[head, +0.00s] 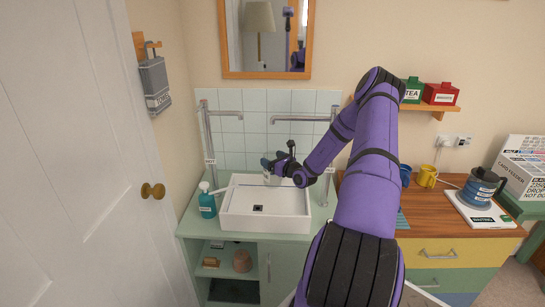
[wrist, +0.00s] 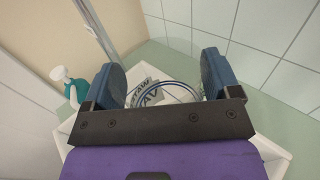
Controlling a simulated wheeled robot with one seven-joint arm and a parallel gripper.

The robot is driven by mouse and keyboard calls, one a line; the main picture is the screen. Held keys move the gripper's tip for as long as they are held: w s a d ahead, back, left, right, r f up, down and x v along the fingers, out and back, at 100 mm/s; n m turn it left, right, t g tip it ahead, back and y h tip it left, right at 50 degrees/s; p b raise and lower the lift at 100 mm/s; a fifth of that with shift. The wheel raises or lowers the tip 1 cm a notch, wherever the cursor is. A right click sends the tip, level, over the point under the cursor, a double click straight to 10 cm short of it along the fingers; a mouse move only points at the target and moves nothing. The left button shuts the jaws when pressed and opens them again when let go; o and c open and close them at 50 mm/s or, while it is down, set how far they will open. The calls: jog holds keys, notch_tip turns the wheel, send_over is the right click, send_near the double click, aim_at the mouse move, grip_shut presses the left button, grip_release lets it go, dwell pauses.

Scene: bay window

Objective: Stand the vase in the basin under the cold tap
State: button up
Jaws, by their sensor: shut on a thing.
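My gripper (head: 276,164) is over the back part of the white basin (head: 236,222). In the head view only a small pale part of the vase (head: 270,179) shows, mostly hidden by the gripper. I cannot tell whether its base touches the basin. The right tap (head: 328,150) reaches its spout left above the basin; the left tap (head: 209,140) reaches right.
A teal soap bottle (head: 207,203) stands left of the basin on the green counter. To the right, a wooden worktop (head: 445,212) holds a yellow mug (head: 427,176) and a kettle (head: 481,188). A mirror (head: 266,75) hangs above; a white door (head: 90,150) is at left.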

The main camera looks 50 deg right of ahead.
jog(key=shift+f, duration=3.85)
jog(key=o, duration=0.5)
jog(key=shift+o, duration=0.2)
jog(key=shift+s, duration=0.1)
jog(key=s, duration=1)
jog(key=shift+s+a, duration=0.3)
jog(key=shift+a, duration=0.05)
